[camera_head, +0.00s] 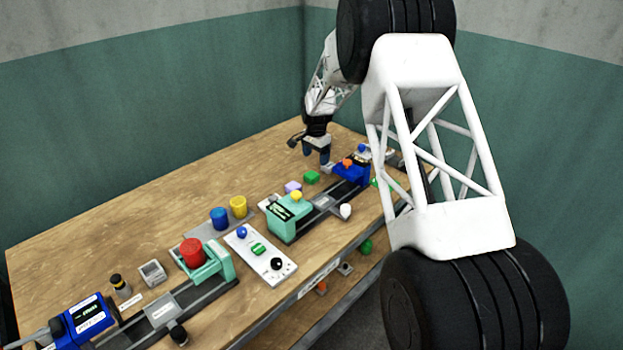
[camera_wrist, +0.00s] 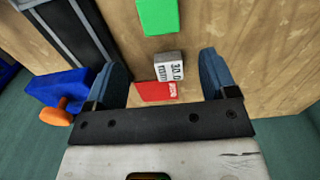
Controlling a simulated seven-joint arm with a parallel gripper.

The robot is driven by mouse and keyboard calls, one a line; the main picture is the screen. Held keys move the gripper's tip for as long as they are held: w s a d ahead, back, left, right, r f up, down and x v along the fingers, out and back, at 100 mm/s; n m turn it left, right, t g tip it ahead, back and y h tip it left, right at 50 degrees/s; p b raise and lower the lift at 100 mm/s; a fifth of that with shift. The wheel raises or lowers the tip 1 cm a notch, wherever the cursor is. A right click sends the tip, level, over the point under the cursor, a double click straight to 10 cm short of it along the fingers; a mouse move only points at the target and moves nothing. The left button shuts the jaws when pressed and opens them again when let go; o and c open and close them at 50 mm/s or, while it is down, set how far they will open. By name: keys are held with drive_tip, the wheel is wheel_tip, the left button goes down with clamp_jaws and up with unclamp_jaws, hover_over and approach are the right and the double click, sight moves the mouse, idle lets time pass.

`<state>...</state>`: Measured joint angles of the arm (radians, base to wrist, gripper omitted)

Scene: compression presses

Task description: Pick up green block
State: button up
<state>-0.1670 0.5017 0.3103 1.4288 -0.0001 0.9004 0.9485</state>
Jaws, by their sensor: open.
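The green block (camera_head: 311,177) lies on the wooden table, beside a light purple block. It also shows in the wrist view (camera_wrist: 158,16), cut off by the top edge, beyond my fingertips. My gripper (camera_head: 317,156) hangs over the table on the far side of the green block in the head view. In the wrist view my gripper (camera_wrist: 162,65) is open, its two blue-grey fingers apart. A small grey block marked 30.0 mm (camera_wrist: 168,66) and a red label (camera_wrist: 155,91) show between the fingers. I cannot tell their height relative to the fingertips.
The purple block (camera_head: 293,187) is close to the green block. A blue press (camera_head: 351,172) with an orange knob and a teal press (camera_head: 288,218) stand on a dark rail nearby. Bare table lies behind the blocks.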

sight(315, 173)
drive_tip(key=shift+w+f, duration=0.15)
drive_tip(key=shift+f, duration=0.05)
drive_tip(key=shift+f, duration=1.3)
drive_tip(key=shift+f, duration=2.6)
